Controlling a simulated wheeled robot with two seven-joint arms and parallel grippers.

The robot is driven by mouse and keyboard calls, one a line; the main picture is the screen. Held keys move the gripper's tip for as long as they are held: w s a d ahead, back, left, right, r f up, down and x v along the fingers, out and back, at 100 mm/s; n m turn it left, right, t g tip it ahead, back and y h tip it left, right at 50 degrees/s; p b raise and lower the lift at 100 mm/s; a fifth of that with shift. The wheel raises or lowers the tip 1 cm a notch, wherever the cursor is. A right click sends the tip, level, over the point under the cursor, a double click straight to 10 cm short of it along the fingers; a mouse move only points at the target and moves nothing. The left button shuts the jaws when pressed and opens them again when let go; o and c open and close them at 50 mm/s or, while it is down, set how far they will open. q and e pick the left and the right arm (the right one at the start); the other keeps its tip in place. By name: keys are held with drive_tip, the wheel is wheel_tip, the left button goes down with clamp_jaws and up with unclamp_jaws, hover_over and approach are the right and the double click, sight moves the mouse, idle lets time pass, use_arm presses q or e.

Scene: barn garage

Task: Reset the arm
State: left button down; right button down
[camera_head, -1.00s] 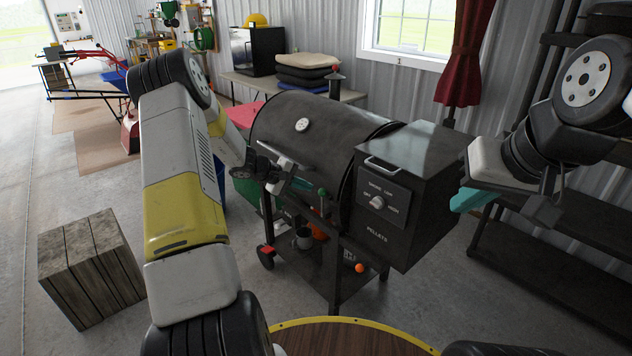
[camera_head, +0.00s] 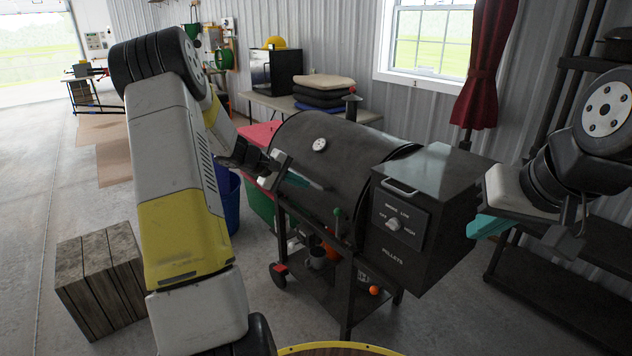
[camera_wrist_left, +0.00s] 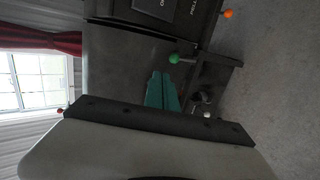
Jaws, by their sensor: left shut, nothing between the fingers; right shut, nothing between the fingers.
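My left arm comes in from the left in the head view. Its left gripper (camera_head: 304,181) has teal fingers that are shut and empty, in front of the black pellet grill (camera_head: 325,150). The teal fingers also show shut in the left wrist view (camera_wrist_left: 162,92), with the grill behind them; I cannot tell whether they touch it. My right gripper (camera_head: 488,226) is at the right edge of the head view, beside the grill's pellet hopper (camera_head: 440,190). Its teal fingers are shut, and its arm partly hides them.
A wooden crate (camera_head: 100,278) stands on the floor at the left. A blue bin (camera_head: 228,200) is behind my left arm. Dark shelves (camera_head: 560,270) stand at the right. A table with cushions (camera_head: 322,90) is behind the grill. The floor at far left is clear.

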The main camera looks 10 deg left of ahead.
use_arm(q)
drive_tip(key=s+d+r+m+g+y, duration=0.1)
drive_tip(key=s+d+r+m, duration=0.2)
drive_tip(key=s+d+r, duration=0.35)
drive_tip(key=s+d+r+m+g+y, duration=0.1)
drive_tip(key=s+d+r+m+g, duration=0.2)
drive_tip(key=s+r, duration=0.55)
drive_tip(key=s+r+m+t+y, duration=0.1)
drive_tip(key=s+m+t+y, duration=0.1)
drive_tip(key=s, duration=1.9)
drive_tip(key=shift+d+r+m+t+y, duration=0.4)
drive_tip(key=shift+m+y, duration=0.4)
drive_tip(key=shift+m, duration=0.4)
drive_tip(key=shift+f, duration=0.15)
